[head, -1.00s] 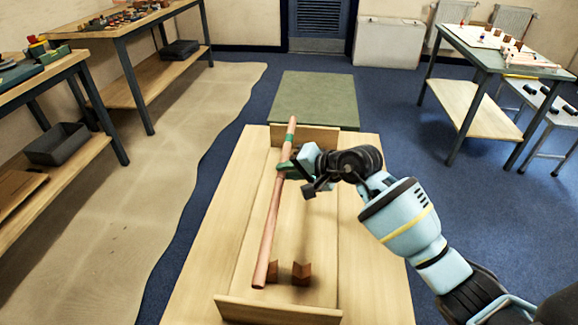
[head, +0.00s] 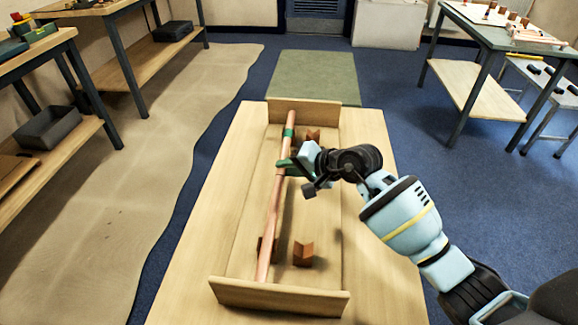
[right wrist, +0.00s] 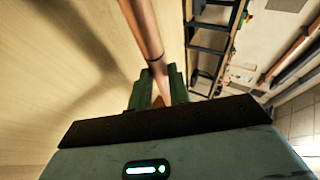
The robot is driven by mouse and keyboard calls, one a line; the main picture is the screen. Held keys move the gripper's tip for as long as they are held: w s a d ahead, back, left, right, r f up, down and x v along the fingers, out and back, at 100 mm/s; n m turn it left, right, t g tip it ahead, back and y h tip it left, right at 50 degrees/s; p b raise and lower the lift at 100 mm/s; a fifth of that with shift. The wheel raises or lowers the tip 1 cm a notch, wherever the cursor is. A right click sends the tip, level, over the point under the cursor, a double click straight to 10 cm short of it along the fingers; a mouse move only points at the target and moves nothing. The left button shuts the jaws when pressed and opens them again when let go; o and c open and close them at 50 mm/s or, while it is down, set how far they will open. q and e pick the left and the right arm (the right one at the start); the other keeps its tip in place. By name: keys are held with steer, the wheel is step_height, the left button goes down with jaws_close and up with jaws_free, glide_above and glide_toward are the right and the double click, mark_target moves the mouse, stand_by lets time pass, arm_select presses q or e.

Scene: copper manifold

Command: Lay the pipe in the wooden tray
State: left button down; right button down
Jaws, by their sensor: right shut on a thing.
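The wooden tray (head: 280,297) stands lengthwise on the wooden table, with a raised wall at its near and far ends. The copper pipe (head: 274,220) runs along the tray's left part, between the end walls, with a green band near its far end. Its near end is close to the near wall; I cannot tell whether it touches wall or floor. My right gripper (head: 285,164) is shut on the pipe, reaching in from the right. In the right wrist view, the pipe (right wrist: 143,32) passes between the green fingers (right wrist: 155,88). My left gripper is not in view.
Brown notched blocks stand in the tray: one near right (head: 303,254), one at the far end (head: 313,135), another partly behind the pipe (head: 266,246). The tabletop (head: 375,210) is bare right of the tray. Workbenches stand at left and right (head: 500,25).

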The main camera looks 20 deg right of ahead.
steer(key=c, duration=1.2)
jaws_free()
steer(key=shift+r, duration=0.1)
steer(key=shift+c, duration=0.2)
steer(key=shift+d, duration=0.1)
steer(key=v, duration=0.7)
steer(key=shift+s+r, duration=0.15)
steer(key=shift+s, duration=0.1)
steer(key=shift+d, duration=0.1)
